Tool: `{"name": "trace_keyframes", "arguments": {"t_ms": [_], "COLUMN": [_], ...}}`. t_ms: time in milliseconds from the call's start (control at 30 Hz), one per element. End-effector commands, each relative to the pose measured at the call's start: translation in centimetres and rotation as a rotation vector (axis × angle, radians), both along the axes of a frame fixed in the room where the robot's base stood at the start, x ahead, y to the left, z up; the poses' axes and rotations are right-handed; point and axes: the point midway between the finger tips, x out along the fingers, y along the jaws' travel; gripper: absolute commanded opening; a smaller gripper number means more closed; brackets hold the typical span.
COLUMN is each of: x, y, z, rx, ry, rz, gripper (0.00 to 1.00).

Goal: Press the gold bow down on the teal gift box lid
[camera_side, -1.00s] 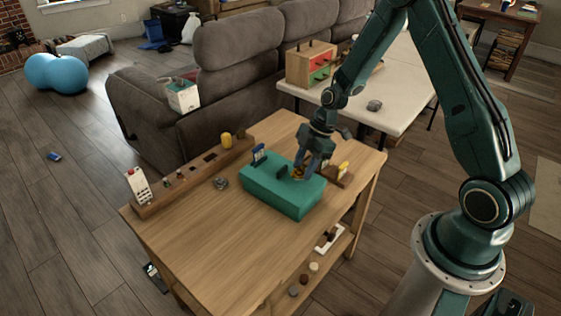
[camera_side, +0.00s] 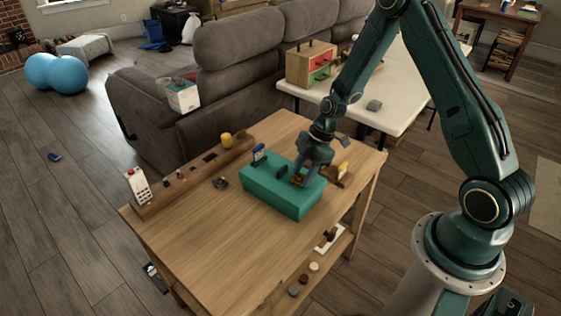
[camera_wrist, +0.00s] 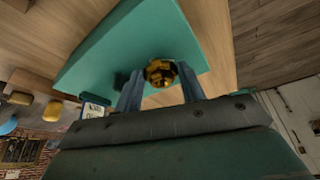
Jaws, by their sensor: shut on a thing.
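The teal gift box (camera_side: 285,192) sits on the wooden table, with its lid facing up. My gripper (camera_side: 299,181) is low over the right half of the lid, shut on the gold bow (camera_side: 296,180). In the wrist view, the shiny gold bow (camera_wrist: 160,72) is between the two blue-grey fingers of my gripper (camera_wrist: 160,86), against the teal lid (camera_wrist: 115,50). Whether the bow's underside touches the lid is hidden.
A blue card holder (camera_side: 259,153) stands behind the box, and a yellow item (camera_side: 343,168) on a wooden block is to the right. The table's front left is clear.

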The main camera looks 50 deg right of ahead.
Motion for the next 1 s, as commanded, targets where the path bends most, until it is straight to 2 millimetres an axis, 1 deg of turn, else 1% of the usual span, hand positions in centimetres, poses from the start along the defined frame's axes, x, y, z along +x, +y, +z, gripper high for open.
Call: {"name": "trace_keyframes", "arguments": {"t_ms": [1000], "x": [0.03], "y": [-0.01], "z": [-0.66], "rx": [0.000], "ry": [0.000], "rz": [0.000], "gripper": [0.27]}}
